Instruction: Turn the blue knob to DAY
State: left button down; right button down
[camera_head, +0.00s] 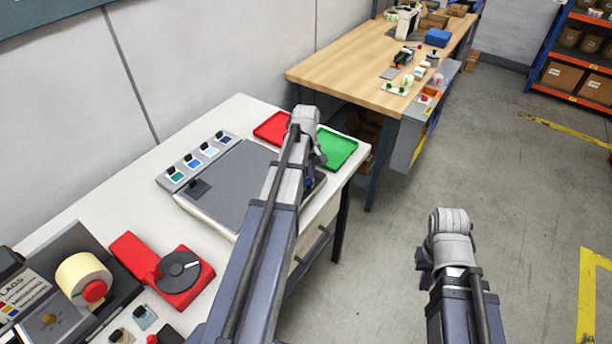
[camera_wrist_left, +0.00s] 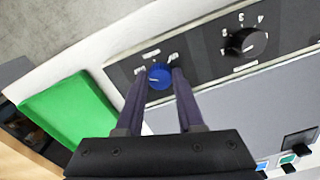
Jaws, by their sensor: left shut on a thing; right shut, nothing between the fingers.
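The blue knob (camera_wrist_left: 159,75) shows in the left wrist view, on a dark panel strip (camera_wrist_left: 205,62) at the edge of a grey-topped machine. Small white labels surround it, too small to read. My left gripper (camera_wrist_left: 159,80) is shut on the blue knob, one finger on each side. In the head view my left gripper (camera_head: 312,180) is over the right end of the machine (camera_head: 235,185), mostly hidden behind its own arm. My right gripper (camera_head: 424,270) is shut and empty, over the floor to the right of the table.
A black numbered knob (camera_wrist_left: 244,42) sits beside the blue knob on the same panel. A green tray (camera_head: 337,148) and a red tray (camera_head: 272,128) lie behind the machine. A red device (camera_head: 180,278) stands nearer on the white table. Open floor lies to the right.

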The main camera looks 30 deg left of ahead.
aim_at(306, 178)
pick_arm(q)
jog(key=c, duration=0.5)
grip_release()
jog(key=shift+r, duration=0.1)
notch_tip(306, 178, up, 8)
jog(key=p, duration=0.8)
jog(key=shift+f, duration=0.2)
